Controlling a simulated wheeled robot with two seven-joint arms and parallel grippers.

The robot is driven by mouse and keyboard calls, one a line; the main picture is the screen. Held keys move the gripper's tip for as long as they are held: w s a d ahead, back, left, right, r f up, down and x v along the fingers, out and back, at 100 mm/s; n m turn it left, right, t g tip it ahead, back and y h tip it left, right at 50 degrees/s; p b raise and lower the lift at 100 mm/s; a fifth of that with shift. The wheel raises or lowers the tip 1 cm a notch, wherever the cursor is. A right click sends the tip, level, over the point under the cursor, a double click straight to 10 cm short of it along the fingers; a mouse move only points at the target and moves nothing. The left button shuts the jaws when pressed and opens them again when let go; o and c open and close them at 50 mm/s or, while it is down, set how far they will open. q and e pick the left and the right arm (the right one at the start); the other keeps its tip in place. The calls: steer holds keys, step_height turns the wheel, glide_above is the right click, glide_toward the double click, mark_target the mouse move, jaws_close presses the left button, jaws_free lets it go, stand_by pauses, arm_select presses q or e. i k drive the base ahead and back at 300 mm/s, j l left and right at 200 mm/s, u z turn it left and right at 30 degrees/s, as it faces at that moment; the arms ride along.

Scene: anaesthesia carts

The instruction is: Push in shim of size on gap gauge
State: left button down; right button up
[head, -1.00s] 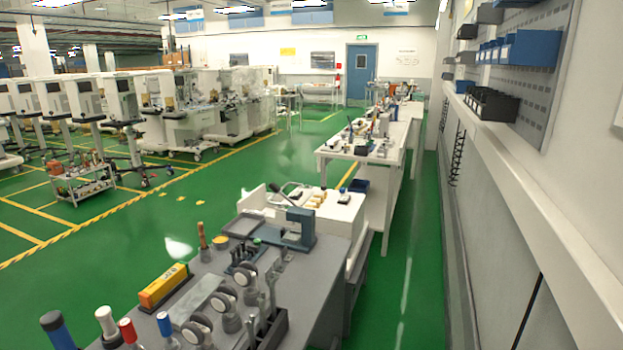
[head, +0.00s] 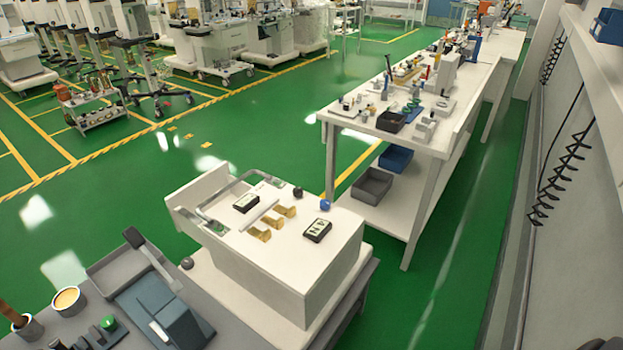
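A white box-like unit (head: 300,267) stands on a bench in the lower middle of the head view. It may be the gap gauge; I cannot tell for sure. Several small brass-coloured pieces (head: 272,222) sit in a row on its top, beside a pale bar (head: 261,213). A black block with a light marked face (head: 317,230) lies to their right, and a similar one (head: 246,203) lies behind left. A blue ball-shaped knob (head: 325,204) is at the back right. Any size marking is too small to read. Neither of my grippers is in view.
A grey bench with a blue-grey lever press (head: 165,308) and cups is at the lower left. A long white table (head: 345,119) with many small items runs along the right. Grey and blue bins sit on its lower shelf.

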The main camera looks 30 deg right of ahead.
mark_target(290, 213)
steer(key=i+l+u, duration=0.1)
steer(key=l, duration=0.4)
steer(key=i+l, duration=0.15)
steer(key=l, duration=0.35)
steer(key=i+l+u, duration=0.15)
steer(key=l, duration=0.35)
steer(key=i+l, duration=0.1)
steer(key=l, duration=0.4)
steer(key=u, duration=0.05)
